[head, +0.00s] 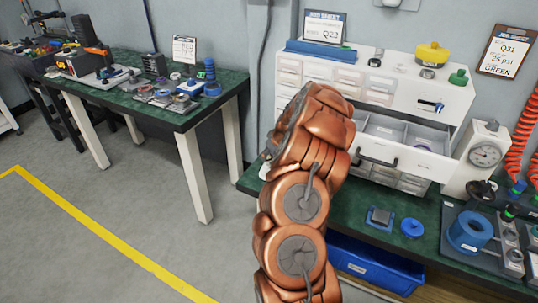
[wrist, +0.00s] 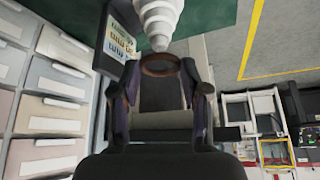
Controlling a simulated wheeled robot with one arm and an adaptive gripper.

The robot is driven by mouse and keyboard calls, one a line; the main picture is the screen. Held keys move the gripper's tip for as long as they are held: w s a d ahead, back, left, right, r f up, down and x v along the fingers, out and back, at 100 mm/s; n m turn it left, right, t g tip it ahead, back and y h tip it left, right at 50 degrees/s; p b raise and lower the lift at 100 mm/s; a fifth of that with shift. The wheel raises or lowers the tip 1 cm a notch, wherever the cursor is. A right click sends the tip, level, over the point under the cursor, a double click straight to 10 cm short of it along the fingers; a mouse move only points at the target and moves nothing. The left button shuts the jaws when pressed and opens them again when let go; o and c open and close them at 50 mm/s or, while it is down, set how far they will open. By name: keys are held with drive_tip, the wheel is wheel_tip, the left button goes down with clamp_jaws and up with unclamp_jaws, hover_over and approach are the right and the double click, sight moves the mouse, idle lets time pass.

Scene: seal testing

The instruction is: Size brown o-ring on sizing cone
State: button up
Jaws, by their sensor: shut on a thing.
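In the wrist view, my gripper (wrist: 160,76) reaches up from the bottom with its dark fingers closed on a brown o-ring (wrist: 160,70). The ring is at the fingertips. The white stepped sizing cone (wrist: 157,18) comes down from the top edge of that view, and its narrow end is at the far side of the ring. I cannot tell whether the tip is inside the ring or only close to it. In the head view, my copper arm hides the gripper, the ring and most or all of the cone.
A white drawer cabinet (head: 403,92) with an open drawer (head: 402,132) stands behind my arm. A blue bin (head: 375,268) sits below the green bench. A pressure gauge (head: 484,155) and blue spool (head: 469,232) are at right. Another green table (head: 135,96) is at left, with clear floor before it.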

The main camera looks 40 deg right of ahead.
sight(269, 160)
drive_tip(key=shift+f+b, duration=1.3)
drive_tip(key=shift+f, duration=0.3)
drive_tip(key=o, duration=0.8)
drive_tip(key=shift+r, duration=0.1)
wheel_tip(269, 160, up, 9)
drive_tip(key=shift+f+p, duration=0.1)
drive_tip(key=shift+p, duration=0.7)
